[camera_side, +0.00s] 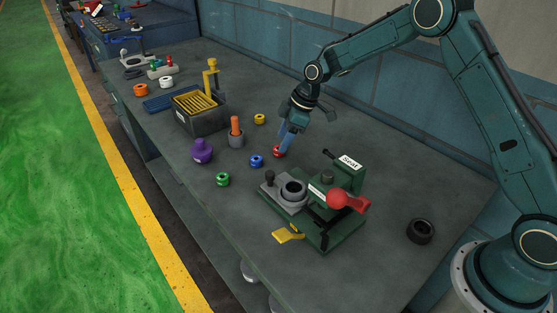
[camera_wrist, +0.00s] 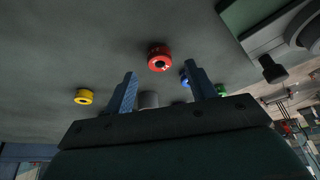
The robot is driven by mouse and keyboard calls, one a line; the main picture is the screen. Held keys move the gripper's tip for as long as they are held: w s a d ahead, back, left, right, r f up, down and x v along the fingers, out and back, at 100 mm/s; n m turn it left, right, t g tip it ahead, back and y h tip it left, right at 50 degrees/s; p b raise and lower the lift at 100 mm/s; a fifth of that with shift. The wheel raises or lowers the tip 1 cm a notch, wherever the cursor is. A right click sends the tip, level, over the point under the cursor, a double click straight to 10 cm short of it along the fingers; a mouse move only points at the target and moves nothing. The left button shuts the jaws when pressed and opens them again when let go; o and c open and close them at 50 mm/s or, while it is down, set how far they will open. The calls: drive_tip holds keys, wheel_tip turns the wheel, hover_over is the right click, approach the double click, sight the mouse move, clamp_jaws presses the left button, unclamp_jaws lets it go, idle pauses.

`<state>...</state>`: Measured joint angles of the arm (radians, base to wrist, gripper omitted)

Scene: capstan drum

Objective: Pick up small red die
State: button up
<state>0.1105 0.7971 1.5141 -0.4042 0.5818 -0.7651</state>
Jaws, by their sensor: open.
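The small red die (camera_side: 278,151) is a short red ring lying on the grey bench. My gripper (camera_side: 287,145) is low over the bench right at it, and its blue fingers partly overlap the die in the side view. In the wrist view the red die (camera_wrist: 159,57) sits ahead of and between the two fingertips, with its dark centre hole showing. My gripper (camera_wrist: 163,76) is open there, with nothing between the fingers.
A blue ring (camera_side: 257,161), a yellow ring (camera_side: 260,119) and a green ring (camera_side: 223,179) lie nearby. A green fixture (camera_side: 322,235) with a red-knobbed lever stands to the front right. A grey cup (camera_side: 236,139) holds an orange peg. A purple piece (camera_side: 202,151) stands further left.

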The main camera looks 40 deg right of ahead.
drive_tip(key=shift+x, duration=1.6)
drive_tip(key=c, duration=1.2)
drive_tip(key=shift+o, duration=0.2)
drive_tip(key=shift+r, duration=0.1)
wheel_tip(320, 180, up, 20)
